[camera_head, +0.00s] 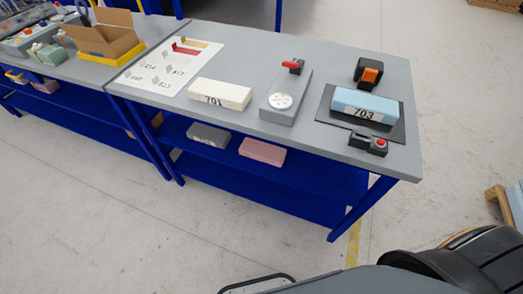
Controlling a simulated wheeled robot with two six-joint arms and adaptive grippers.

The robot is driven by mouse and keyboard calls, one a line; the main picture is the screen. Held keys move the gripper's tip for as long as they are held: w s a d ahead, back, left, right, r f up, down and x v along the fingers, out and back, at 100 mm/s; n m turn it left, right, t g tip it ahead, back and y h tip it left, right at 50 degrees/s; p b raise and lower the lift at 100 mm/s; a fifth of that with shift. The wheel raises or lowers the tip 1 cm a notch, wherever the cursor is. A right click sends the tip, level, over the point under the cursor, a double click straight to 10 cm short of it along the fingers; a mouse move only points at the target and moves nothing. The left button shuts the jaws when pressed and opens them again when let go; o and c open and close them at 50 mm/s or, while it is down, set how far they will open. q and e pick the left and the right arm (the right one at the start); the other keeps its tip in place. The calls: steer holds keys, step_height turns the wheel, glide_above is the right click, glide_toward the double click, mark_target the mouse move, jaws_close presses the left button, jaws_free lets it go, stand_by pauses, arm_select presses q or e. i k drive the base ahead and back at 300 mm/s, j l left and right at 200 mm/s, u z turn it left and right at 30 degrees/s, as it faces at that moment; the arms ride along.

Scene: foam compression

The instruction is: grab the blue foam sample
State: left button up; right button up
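The blue foam sample (366,105) is a light blue block with a white label reading 703. It lies flat on a black mat (394,131) at the right end of the grey table. The front and top of the block show, and nothing touches it from above. Neither of my grippers shows in this view.
A grey device with a red handle (286,97) and a cream block labelled 701 (221,94) stand left. Grey and pink blocks (262,152) lie on the blue lower shelf.

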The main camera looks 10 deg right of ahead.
mark_target(370, 107)
steer(key=z, duration=1.35)
